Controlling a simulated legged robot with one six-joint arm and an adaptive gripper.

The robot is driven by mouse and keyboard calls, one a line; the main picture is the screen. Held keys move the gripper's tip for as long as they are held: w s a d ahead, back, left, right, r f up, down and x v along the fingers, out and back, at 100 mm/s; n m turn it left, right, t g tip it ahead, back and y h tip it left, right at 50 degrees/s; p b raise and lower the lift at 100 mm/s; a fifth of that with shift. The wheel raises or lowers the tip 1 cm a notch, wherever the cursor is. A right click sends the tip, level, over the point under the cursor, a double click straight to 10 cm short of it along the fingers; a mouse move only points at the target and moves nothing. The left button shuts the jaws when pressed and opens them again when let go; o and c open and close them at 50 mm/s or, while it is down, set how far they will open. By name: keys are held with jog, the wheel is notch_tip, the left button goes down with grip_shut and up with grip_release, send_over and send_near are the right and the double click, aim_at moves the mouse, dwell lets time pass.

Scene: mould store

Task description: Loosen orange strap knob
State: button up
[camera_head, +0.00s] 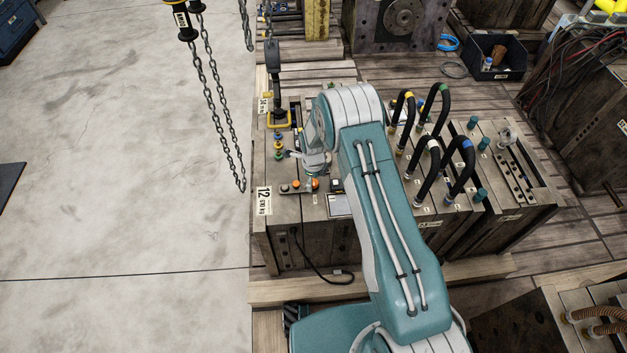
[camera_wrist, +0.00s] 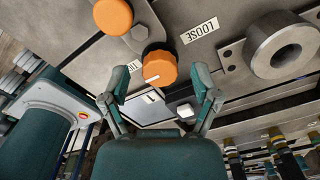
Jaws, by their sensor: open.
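Two orange knobs sit on the mould's top near its front left edge. In the wrist view one knob (camera_wrist: 160,67) is ahead of and between my fingertips, with a pale mark on its side. The other orange knob (camera_wrist: 113,16) is farther up and left on a grey bar. A label reading LOOSE (camera_wrist: 200,31) lies right of the nearer knob; another label left of it is partly hidden. My gripper (camera_wrist: 161,80) is open, fingers either side of the knob; contact is not clear.
Hanging chains (camera_head: 215,95) and a lifting hook (camera_head: 275,90) are left of and behind my arm. Black hoses (camera_head: 433,160) arch over the mould to the right. A thick grey ring (camera_wrist: 282,47) stands right of the LOOSE label.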

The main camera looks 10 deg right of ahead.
jog(key=shift+f, duration=0.1)
grip_shut()
